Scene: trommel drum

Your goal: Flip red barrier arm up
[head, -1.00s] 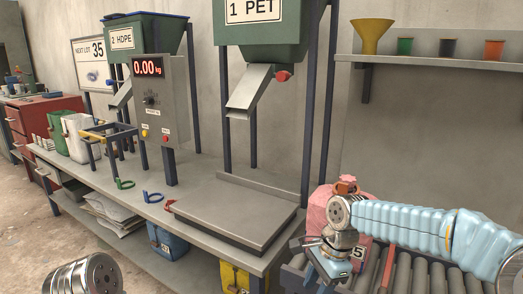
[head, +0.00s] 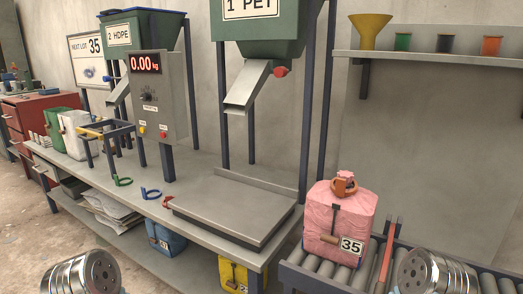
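The red barrier arm (head: 387,256) is a thin red bar at the roller conveyor, right of the pink jug. It runs from the near rollers up to beyond the far rail; I cannot tell whether it lies across the rollers or is raised. The pink jug (head: 338,215) with an orange cap and a "35" tag stands upright on the rollers. Only metal wrist parts of my arms show, at the bottom left and bottom right. Both grippers are outside the view. My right wrist part is just right of the barrier arm and hides some rollers.
The roller conveyor (head: 309,276) runs along the bottom right. Left of it is a workbench with a flat scale plate (head: 235,207), a display reading 0.00 kg (head: 146,64) and the green "1 PET" hopper (head: 262,30). A wall shelf (head: 425,58) holds a funnel and cups.

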